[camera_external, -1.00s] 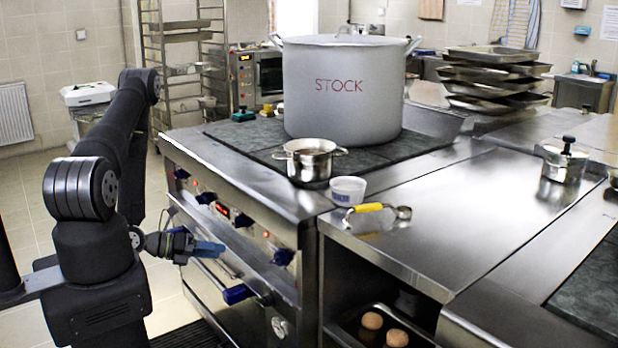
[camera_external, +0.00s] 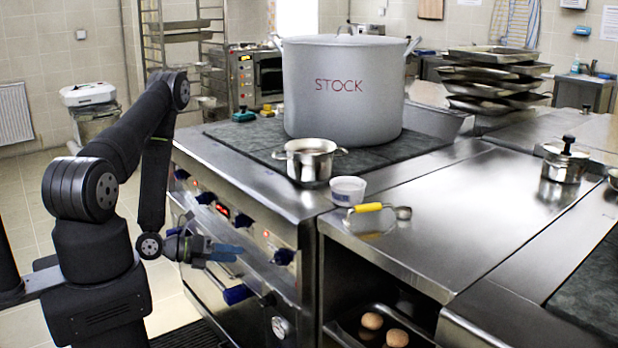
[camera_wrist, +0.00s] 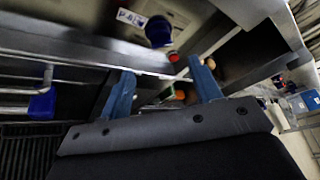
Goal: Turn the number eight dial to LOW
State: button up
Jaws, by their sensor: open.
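My gripper (camera_external: 236,252) is open, its blue fingers pointing at the stove's front panel, below the row of dials. In the wrist view my gripper (camera_wrist: 161,68) shows two spread blue fingers with nothing between them. Blue dials sit along the front panel: one at the near end (camera_external: 283,257), one in the middle (camera_external: 242,220), and others farther back (camera_external: 206,198). The wrist view shows one blue dial (camera_wrist: 158,31) beyond the fingertips, beside a small white label. No dial number or LOW mark is readable, so I cannot tell which is number eight.
A blue-ended oven handle (camera_external: 237,294) juts out below the gripper. A large STOCK pot (camera_external: 343,95) and a small pot (camera_external: 309,161) stand on the stove top. A white cup (camera_external: 348,190) and a yellow-handled tool (camera_external: 370,208) lie on the counter beside it.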

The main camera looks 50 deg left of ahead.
aim_at(275, 258)
jog(key=x, duration=1.1)
jog(key=shift+w, duration=0.2)
jog(key=shift+c, duration=0.2)
jog(key=c, duration=0.9)
